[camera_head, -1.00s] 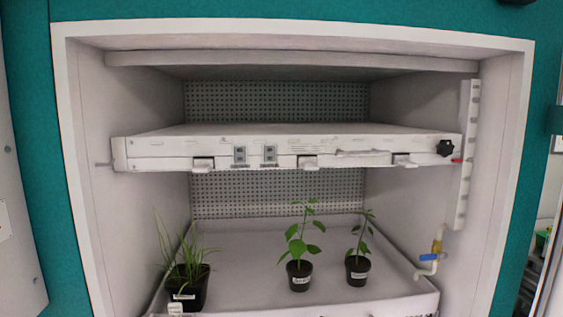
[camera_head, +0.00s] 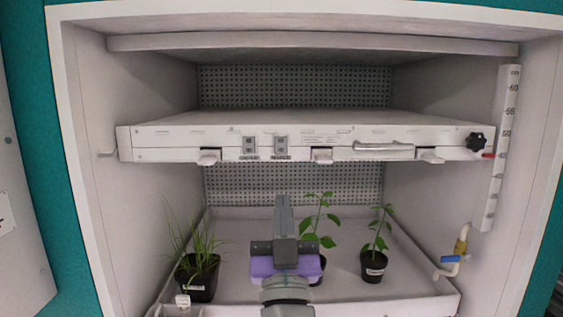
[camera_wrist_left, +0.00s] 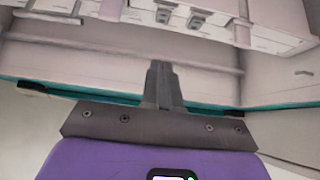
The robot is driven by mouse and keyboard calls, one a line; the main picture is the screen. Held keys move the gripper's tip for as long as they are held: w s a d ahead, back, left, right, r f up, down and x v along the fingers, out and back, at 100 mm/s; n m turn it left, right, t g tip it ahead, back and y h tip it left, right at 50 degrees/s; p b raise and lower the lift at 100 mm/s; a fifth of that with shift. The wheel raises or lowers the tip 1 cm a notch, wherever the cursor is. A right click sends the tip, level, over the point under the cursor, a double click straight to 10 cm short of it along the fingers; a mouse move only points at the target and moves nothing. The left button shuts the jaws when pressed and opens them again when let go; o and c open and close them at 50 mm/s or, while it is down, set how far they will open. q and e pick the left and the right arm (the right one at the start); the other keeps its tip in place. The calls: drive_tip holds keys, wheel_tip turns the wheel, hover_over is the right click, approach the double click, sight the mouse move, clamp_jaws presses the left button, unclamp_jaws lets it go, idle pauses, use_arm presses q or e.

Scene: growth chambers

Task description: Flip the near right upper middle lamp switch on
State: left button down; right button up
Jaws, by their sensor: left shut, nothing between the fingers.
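The white lamp panel (camera_head: 200,133) spans the chamber, with two small grey lamp switches on its front edge. The left switch (camera_head: 249,146) and the right switch (camera_head: 281,146) sit side by side; their rocker positions are too small to read. In the left wrist view the switches show at the top, the left one (camera_wrist_left: 163,15) and the right one (camera_wrist_left: 196,20). My left gripper (camera_head: 282,200) is shut and empty, pointing up below the switches and apart from them. Its closed fingers also show in the wrist view (camera_wrist_left: 158,70). My right gripper is out of view.
Potted plants stand on the lower tray: a grassy one (camera_head: 198,277) at left, a leafy one (camera_head: 320,240) partly behind my gripper, another (camera_head: 374,266) at right. A black knob (camera_head: 476,141), a white scale (camera_head: 500,150) and a blue-handled valve (camera_head: 452,259) are at right.

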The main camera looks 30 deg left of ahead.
sight(281, 146)
use_arm(q)
drive_tip(key=p+x, duration=0.1)
drive_tip(key=x, duration=0.2)
drive_tip(key=w+f+p+x, duration=0.1)
drive_tip(key=x, duration=0.3)
drive_tip(key=f+p+x, duration=0.1)
drive_tip(key=x, duration=0.3)
drive_tip(key=shift+w+a+r, duration=0.2)
drive_tip(key=shift+w+a, duration=0.15)
drive_tip(key=shift+a, duration=0.05)
drive_tip(key=shift+w+a, duration=0.25)
drive_tip(key=shift+w, duration=0.1)
drive_tip(key=shift+f, duration=0.1)
